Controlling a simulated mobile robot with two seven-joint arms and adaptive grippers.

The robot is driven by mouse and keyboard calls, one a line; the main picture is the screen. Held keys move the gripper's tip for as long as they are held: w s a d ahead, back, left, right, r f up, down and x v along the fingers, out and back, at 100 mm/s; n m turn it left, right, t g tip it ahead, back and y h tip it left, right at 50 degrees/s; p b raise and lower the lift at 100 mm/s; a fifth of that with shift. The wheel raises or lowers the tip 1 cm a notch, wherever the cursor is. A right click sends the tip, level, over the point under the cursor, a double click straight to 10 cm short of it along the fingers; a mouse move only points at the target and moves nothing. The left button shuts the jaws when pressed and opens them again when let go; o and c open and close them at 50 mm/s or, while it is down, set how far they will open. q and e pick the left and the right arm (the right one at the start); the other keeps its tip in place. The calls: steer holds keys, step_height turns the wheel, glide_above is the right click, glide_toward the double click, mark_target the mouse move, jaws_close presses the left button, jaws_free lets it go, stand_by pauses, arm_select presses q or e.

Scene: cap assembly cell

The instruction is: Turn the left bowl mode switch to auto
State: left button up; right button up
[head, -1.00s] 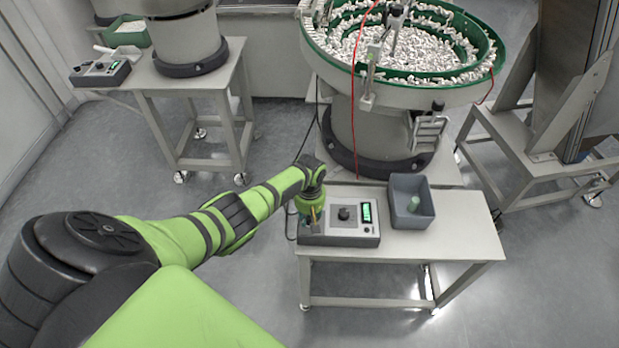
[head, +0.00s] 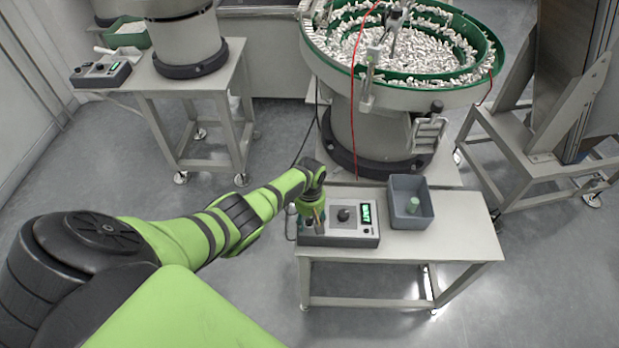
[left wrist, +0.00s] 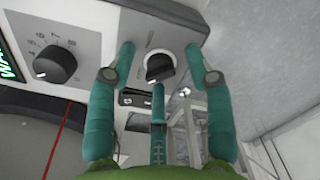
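My left gripper (head: 313,218) is over the left end of a grey control box (head: 338,239) on the table in front. In the left wrist view its green fingers (left wrist: 160,55) stand open around a black mode switch knob (left wrist: 159,68), with gaps at both sides. The third finger is just below the knob; contact there cannot be told. The knob has a pale mark towards its lower left. The gripper hides this switch in the head view. A numbered dial (head: 345,214) and a display (head: 367,216), apparently reading WAIT, sit to its right. My right gripper is not in view.
A grey bin (head: 424,216) with a pale green part stands right of the box. A bowl feeder (head: 400,95) full of white parts stands behind. Another control box (head: 100,73) is on the back left table. The table's right front is clear.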

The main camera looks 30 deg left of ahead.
mark_target(310, 220)
arm_select(q)
steer(key=shift+r, duration=0.15)
steer(key=shift+w+r, duration=0.1)
steer(key=shift+r, duration=0.45)
step_height(310, 220, up, 11)
steer(key=shift+f, duration=0.15)
stand_by(0.3)
